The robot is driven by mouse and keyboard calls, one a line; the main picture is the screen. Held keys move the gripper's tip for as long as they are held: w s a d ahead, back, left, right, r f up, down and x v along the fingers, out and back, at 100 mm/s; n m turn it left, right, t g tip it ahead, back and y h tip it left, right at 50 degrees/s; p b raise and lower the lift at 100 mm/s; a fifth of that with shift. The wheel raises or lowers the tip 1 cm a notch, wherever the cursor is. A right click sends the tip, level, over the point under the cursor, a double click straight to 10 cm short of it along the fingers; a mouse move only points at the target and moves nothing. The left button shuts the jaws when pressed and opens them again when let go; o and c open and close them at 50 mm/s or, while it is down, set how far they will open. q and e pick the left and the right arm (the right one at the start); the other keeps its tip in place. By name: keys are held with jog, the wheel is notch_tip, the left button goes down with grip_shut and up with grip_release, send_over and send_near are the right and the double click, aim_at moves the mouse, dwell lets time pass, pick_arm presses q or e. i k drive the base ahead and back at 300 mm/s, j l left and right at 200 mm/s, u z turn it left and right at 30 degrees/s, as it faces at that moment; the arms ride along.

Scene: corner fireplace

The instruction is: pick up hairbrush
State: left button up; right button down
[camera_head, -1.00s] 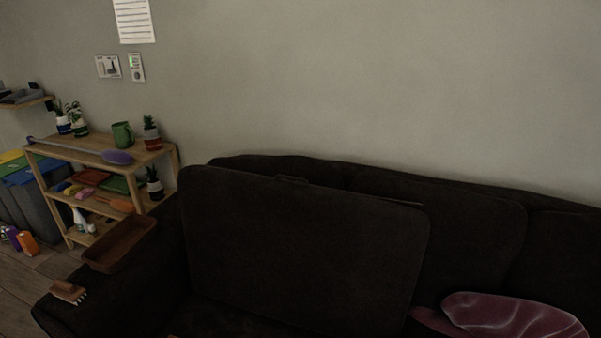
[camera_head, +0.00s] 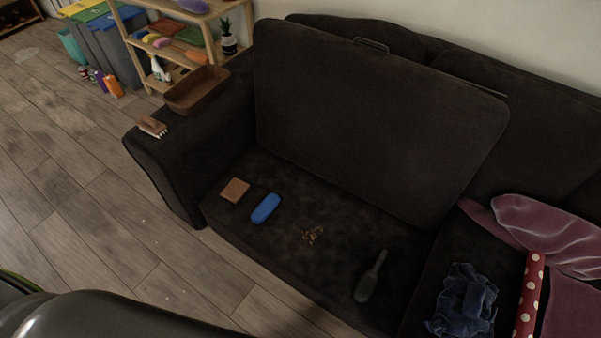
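A dark hairbrush (camera_head: 370,278) lies on the seat of the dark sofa (camera_head: 222,214), near its front edge and right of the middle of the view. Its thin handle points up and to the right, and its wider head is nearer to me. It is almost as dark as the seat. A smaller brush (camera_head: 152,127) with a wooden back and pale bristles lies on the sofa's left armrest. Neither of my grippers is in view.
On the seat lie a brown square (camera_head: 235,190), a blue case (camera_head: 265,208) and a small golden item (camera_head: 313,235). A blue cloth (camera_head: 465,302) and a red dotted roll (camera_head: 530,293) lie at right. A large dark panel (camera_head: 370,125) leans against the backrest.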

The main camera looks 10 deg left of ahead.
aim_at(364, 288)
jog(key=k+j+u, duration=0.15)
jog(key=k, duration=0.35)
jog(key=k+j+u, duration=0.15)
jog(key=k+j, duration=0.15)
jog(key=k, duration=0.2)
